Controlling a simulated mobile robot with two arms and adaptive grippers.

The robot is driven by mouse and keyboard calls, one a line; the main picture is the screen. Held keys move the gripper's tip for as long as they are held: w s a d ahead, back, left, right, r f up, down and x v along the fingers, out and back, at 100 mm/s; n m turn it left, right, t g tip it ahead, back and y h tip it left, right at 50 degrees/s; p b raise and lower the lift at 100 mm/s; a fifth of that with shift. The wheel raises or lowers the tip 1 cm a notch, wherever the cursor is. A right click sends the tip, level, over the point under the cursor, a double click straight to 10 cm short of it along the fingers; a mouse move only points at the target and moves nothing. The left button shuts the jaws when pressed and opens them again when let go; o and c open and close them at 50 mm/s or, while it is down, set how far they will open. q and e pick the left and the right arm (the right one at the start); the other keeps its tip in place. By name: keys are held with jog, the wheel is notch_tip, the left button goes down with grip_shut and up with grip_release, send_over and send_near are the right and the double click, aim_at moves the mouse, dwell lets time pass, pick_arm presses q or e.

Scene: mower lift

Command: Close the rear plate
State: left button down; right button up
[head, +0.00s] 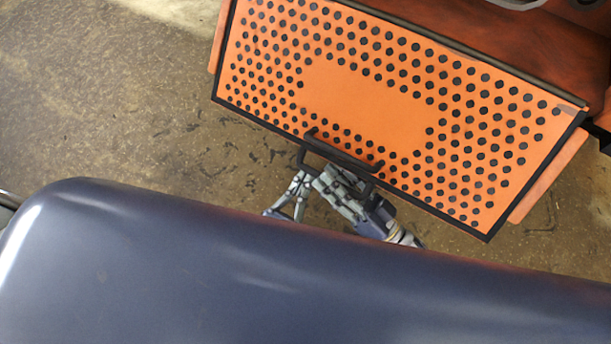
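The rear plate (365,92) is an orange panel with many black holes and a black frame, tilted across the upper part of the head view. A black bar handle (345,153) sits at its lower edge. My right gripper (318,178) is just below this handle, its grey fingers close to or at the bar. The handle and plate edge partly cover the fingertips, so I cannot tell whether it grips the bar. The wrist goes down to the right and is hidden behind my dark body. My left gripper is not in view.
The orange-red mower body (510,45) lies behind the plate at the upper right. Brown, stained floor (110,110) is open at the left and shows below the plate at the right. My own dark blue body fills the bottom.

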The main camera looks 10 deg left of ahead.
pick_arm(q)
jog(key=shift+w+r, duration=0.1)
jog(key=shift+r, duration=0.2)
